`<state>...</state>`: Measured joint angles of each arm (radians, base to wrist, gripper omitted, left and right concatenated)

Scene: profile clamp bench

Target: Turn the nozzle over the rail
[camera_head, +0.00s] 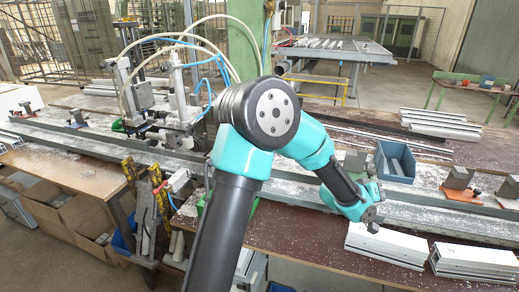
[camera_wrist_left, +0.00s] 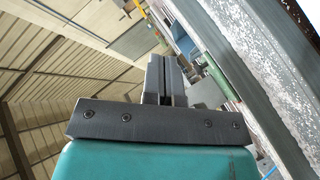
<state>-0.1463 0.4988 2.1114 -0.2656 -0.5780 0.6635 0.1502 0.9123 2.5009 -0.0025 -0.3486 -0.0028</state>
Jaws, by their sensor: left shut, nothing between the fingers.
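A long grey steel rail (camera_head: 290,188) runs across the bench, dusted with white chips. At left, a machine head (camera_head: 135,88) with pale hoses and blue lines stands over the rail. I cannot make out the nozzle for certain; my arm hides part of that area. My left arm bends over the middle of the bench, its wrist low over the rail at right; its fingers are not clear there. In the left wrist view my left gripper (camera_wrist_left: 167,75) is shut and empty, with a rail-like grey profile (camera_wrist_left: 225,65) to its right. My right gripper is not in view.
A blue bin (camera_head: 395,160) stands behind my wrist. Clamp blocks (camera_head: 458,180) sit on the rail at right. Pale profiles (camera_head: 385,244) are stacked at the front right. Hand tools (camera_head: 145,205) hang at the front left. Another table (camera_head: 335,48) stands behind.

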